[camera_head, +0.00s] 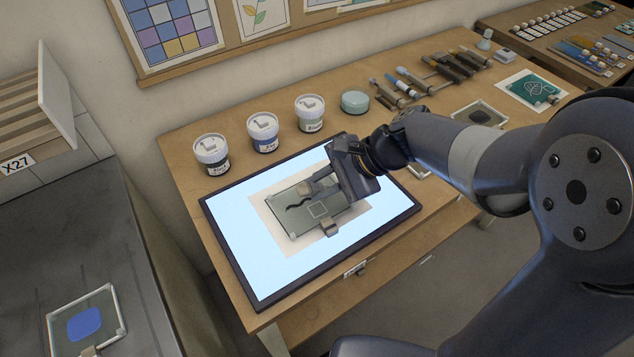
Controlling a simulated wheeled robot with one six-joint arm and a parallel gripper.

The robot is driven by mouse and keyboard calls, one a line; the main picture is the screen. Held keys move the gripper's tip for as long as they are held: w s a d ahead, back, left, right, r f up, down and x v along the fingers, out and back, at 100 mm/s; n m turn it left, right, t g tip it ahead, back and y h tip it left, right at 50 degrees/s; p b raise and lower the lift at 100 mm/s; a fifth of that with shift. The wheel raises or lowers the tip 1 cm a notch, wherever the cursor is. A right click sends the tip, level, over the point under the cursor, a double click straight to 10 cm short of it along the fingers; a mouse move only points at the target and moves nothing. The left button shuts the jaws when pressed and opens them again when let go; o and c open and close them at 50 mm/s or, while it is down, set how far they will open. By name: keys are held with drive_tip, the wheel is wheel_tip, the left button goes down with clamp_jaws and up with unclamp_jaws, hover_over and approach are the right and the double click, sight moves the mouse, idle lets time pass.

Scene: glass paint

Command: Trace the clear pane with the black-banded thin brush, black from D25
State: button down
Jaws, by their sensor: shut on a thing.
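The clear pane (335,212) lies on a pale sheet (268,215) on the lit light box (240,240). A small clip or block (328,229) sits at its near edge. A short wavy black line (299,205) shows on the pane's left part. My gripper (318,188) is low over the pane's far part, shut on what appears to be the thin brush. The brush is mostly hidden by the gripper, so its band and tip cannot be made out. Three lidded jars (211,153) (263,132) (310,113) stand behind the light box; their labels are too small to read.
A round pale-green tin (355,102) stands right of the jars. Several brushes lie on holders (440,72) at the back. Another pane (479,114) and a teal picture (533,91) lie at the right. A blue-painted pane (84,323) lies on the left bench.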

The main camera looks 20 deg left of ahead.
drive_tip(key=shift+d, duration=0.3)
drive_tip(key=shift+w+d, duration=0.2)
drive_tip(key=shift+w, duration=0.45)
drive_tip(key=shift+w, duration=0.15)
drive_tip(key=shift+r+p, duration=2.35)
drive_tip(key=shift+r, duration=0.15)
